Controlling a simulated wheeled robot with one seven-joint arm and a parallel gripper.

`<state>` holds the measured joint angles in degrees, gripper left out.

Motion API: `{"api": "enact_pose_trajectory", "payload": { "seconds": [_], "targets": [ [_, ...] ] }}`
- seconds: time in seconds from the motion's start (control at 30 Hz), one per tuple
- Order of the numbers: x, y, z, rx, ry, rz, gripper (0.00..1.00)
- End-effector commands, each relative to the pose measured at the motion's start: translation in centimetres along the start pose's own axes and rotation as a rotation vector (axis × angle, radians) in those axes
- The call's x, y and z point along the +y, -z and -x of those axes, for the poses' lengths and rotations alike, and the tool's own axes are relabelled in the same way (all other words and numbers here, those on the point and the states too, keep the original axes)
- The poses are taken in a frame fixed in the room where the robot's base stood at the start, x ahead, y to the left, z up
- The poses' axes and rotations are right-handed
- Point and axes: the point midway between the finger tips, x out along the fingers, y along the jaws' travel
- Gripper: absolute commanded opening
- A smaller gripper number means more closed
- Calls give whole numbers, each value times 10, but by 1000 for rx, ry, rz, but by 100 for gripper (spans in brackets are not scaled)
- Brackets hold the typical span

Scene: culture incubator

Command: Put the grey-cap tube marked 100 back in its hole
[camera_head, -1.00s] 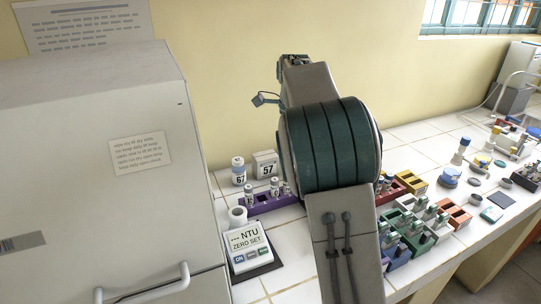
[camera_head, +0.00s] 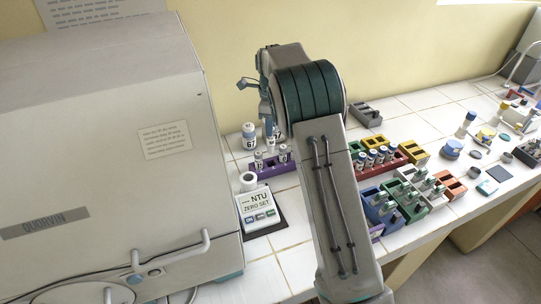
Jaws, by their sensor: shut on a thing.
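The purple rack (camera_head: 285,168) stands on the white tiled bench, behind the NTU meter, with small pale-capped tubes (camera_head: 258,161) upright in it. My gripper (camera_head: 268,128) is above and just behind this rack, pointing down, partly covered by my own arm. It is shut on a slim tube, which is mostly hidden. The mark 100 and the grey cap cannot be read at this size, and I cannot tell which hole is empty.
The NTU meter (camera_head: 258,208) stands in front of the purple rack. A larger vial marked 67 (camera_head: 249,138) stands behind it. The incubator (camera_head: 110,130) fills the left. A red rack (camera_head: 402,158) and several coloured racks lie right of my arm.

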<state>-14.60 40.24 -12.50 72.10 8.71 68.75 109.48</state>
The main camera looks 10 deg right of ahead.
Motion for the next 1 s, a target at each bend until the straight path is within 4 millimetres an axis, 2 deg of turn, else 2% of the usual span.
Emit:
{"api": "enact_pose_trajectory", "payload": {
  "seconds": [0.1, 0.2, 0.37, 0.6, 1.0],
  "targets": [
    [0, 1, -23, 2, -4, -1, 0],
    [0, 1, -37, 1, -3, -1, 0],
    [0, 0, -49, 1, -2, 0, 0],
    [0, 0, -79, 1, -1, 0, 0],
    [0, 0, -88, 0, 0, 0, 0]
  ]
}}
